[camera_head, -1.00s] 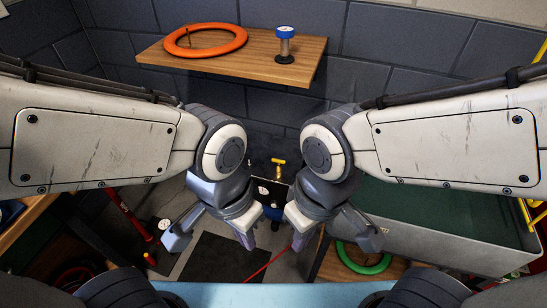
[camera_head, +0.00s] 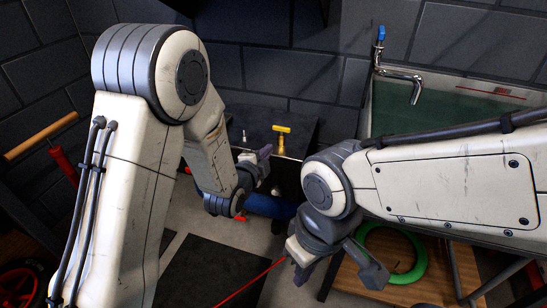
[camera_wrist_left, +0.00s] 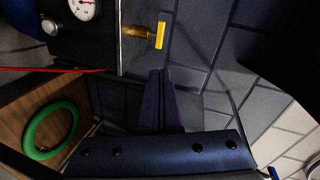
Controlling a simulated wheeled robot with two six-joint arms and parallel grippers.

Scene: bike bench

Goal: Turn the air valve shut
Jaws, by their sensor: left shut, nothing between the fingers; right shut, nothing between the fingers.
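The air valve (camera_head: 282,132) has a yellow T-shaped handle on a brass stem, at the back edge of a dark box in the head view. It also shows in the left wrist view (camera_wrist_left: 160,36), with the handle's bar upright in the picture. My left gripper (camera_head: 265,153) is shut and empty, just left of and below the valve in the head view. In the left wrist view its closed fingers (camera_wrist_left: 158,80) are apart from the handle. My right gripper (camera_head: 301,274) is shut and empty, low in front of the box.
The dark box carries a gauge (camera_wrist_left: 83,8) and a red hose (camera_wrist_left: 50,70). A blue tank (camera_head: 268,206) shows below it. A sink with a tap (camera_head: 404,76) stands at right, above a green ring (camera_head: 408,270) on a wooden shelf. A block wall is behind.

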